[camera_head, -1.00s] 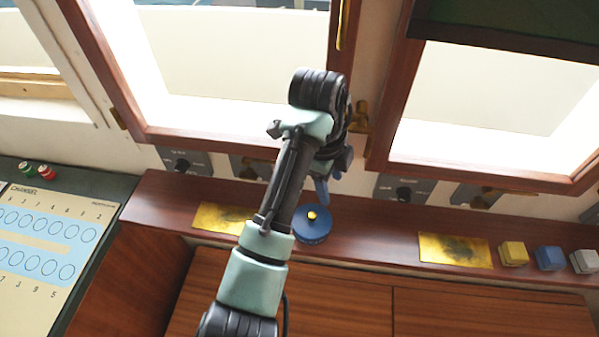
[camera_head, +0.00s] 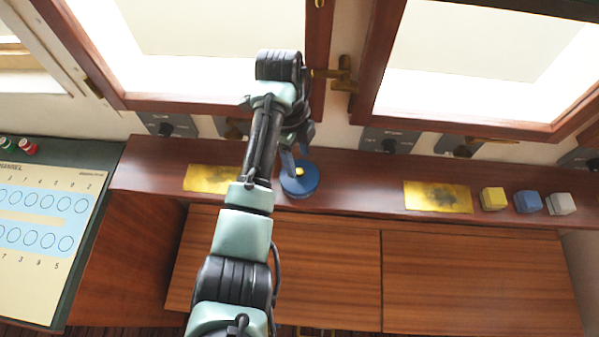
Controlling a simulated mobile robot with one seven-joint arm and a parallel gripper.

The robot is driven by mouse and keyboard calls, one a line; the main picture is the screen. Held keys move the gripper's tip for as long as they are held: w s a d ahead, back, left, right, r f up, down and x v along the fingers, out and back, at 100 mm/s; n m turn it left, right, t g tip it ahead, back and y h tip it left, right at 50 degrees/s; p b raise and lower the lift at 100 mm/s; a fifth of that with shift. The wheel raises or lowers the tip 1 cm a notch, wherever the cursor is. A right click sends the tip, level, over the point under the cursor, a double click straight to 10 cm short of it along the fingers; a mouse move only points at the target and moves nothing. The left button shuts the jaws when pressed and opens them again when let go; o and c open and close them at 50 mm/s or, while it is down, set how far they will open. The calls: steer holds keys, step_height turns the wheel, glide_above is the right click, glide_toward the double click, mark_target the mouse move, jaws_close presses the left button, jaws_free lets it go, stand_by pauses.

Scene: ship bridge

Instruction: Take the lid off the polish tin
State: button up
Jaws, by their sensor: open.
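The blue round polish tin (camera_head: 300,187) stands on the wooden ledge, near the middle of the picture. Its lid has a small brass-yellow knob (camera_head: 299,172) on top. My gripper (camera_head: 296,165) points down at the tin, with its blue fingers open close to the knob. I cannot tell whether the fingers touch the knob or stand either side of it. My arm hides part of the ledge left of the tin. The lid appears to sit on the tin.
Brass plates lie on the ledge to the left (camera_head: 208,179) and right (camera_head: 437,197). A yellow block (camera_head: 493,199), a blue block (camera_head: 528,202) and a white block (camera_head: 561,203) stand at the right. Window frames and latches rise behind. The ledge between tin and right plate is clear.

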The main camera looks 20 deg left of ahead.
mark_target(300, 171)
steer(key=shift+w+d+f+p, duration=0.15)
steer(key=shift+f+p, duration=0.5)
steer(key=shift+f, duration=1.85)
jaws_close()
